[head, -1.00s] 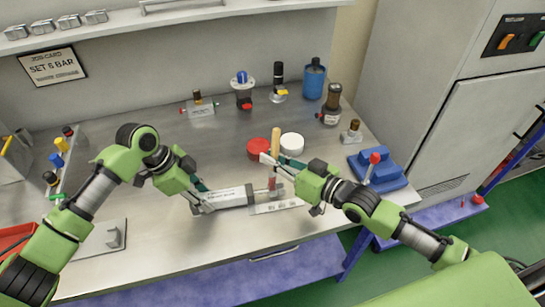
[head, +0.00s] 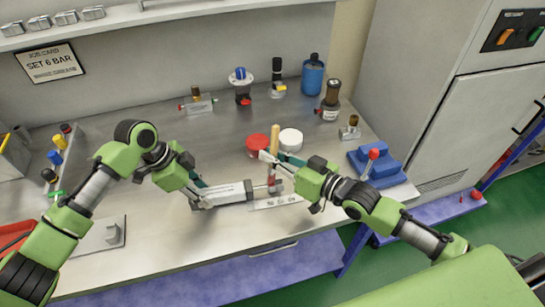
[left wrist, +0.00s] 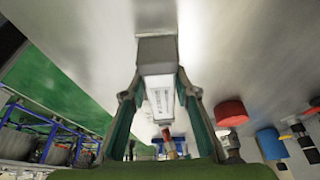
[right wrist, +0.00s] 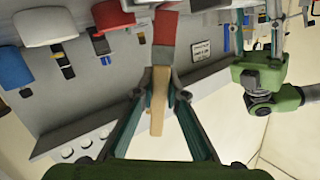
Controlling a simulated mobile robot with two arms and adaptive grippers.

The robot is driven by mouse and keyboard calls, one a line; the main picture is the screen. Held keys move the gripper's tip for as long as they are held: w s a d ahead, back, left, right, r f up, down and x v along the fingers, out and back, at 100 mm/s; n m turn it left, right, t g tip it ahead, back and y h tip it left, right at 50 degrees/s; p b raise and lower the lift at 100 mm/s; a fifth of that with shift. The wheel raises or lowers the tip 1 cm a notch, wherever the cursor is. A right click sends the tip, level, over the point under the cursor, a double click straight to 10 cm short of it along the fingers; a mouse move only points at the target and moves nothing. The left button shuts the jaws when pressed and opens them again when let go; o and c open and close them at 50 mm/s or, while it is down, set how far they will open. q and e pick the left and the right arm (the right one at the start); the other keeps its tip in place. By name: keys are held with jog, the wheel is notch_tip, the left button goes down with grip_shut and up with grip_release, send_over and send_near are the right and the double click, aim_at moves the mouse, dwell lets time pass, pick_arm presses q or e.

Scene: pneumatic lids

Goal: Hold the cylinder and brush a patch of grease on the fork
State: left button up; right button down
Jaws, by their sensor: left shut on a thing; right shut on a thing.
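The cylinder (head: 228,193), a grey body with a white label, lies along the bench. My left gripper (head: 203,198) is shut on it; the left wrist view shows the cylinder (left wrist: 160,95) between the fingers. The brush has a tan wooden handle (head: 275,134) and a dark red lower part. My right gripper (head: 270,160) is shut on the brush and holds it upright at the cylinder's right end. The brush handle (right wrist: 157,105) also shows in the right wrist view.
A red tin (head: 257,145) and a white lid or tin (head: 291,139) stand just behind the brush. A metal strip with holes (head: 277,202) lies in front. A blue block with a red-knobbed lever (head: 378,165) is at the right. Valves and a blue canister (head: 313,78) stand behind.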

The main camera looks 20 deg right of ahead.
jog(key=shift+w, duration=0.15)
jog(key=shift+w, duration=0.4)
jog(key=shift+s, duration=0.1)
jog(key=shift+s+f, duration=0.15)
jog(key=shift+s, duration=0.3)
jog(key=shift+s, duration=0.15)
jog(key=shift+s, duration=0.35)
jog(key=shift+w, duration=0.1)
jog(key=shift+w, duration=0.45)
